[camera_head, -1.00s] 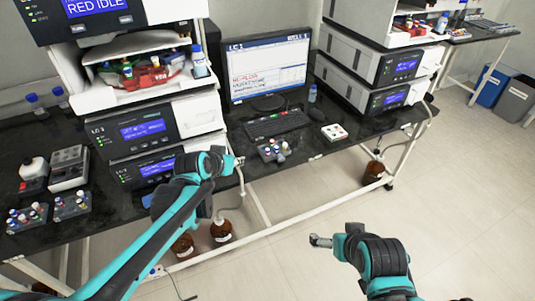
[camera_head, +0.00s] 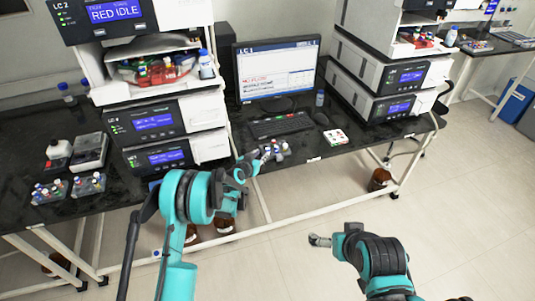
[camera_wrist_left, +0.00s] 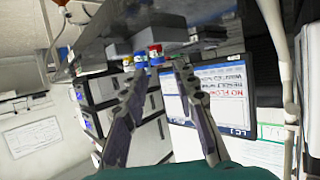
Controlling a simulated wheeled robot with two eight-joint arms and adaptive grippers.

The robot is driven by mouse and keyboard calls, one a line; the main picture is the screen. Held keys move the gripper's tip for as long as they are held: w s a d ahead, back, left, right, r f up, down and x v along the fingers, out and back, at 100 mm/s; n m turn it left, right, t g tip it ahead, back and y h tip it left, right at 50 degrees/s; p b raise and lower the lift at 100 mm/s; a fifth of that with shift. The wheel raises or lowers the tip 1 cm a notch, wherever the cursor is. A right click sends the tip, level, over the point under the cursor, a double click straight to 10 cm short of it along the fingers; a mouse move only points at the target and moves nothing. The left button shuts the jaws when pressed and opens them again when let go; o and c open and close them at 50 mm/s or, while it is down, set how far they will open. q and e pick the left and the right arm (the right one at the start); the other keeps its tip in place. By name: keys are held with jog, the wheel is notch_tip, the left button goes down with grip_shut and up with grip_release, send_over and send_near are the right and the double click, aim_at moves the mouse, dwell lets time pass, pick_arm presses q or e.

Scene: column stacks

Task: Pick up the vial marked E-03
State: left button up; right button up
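A small group of capped vials (camera_head: 279,149) stands in a rack at the bench's front edge, below the keyboard. My left gripper (camera_head: 264,154) is right beside this group and partly covers it. In the left wrist view its two fingers (camera_wrist_left: 161,74) are apart with nothing held between them. Beyond the fingertips are a vial with a red and blue top (camera_wrist_left: 155,51) and one with a blue and white top (camera_wrist_left: 140,58). No label is readable, so I cannot tell which vial is E-03. My right gripper (camera_head: 319,240) hangs over the floor, away from the bench; its fingers are too small to judge.
The monitor (camera_head: 278,72) and keyboard (camera_head: 281,125) stand behind the rack. A white-topped box (camera_head: 336,137) lies to its right. Instrument stacks (camera_head: 165,130) flank the monitor. More vial racks (camera_head: 88,185) sit at the left. Open floor lies in front.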

pick_arm(q)
jog(key=b+x, duration=0.1)
jog(key=x, duration=0.2)
jog(key=b+x, duration=0.1)
jog(key=x, duration=0.2)
jog(key=shift+d+f, duration=0.15)
jog(key=shift+f, duration=0.25)
jog(key=c, duration=0.6)
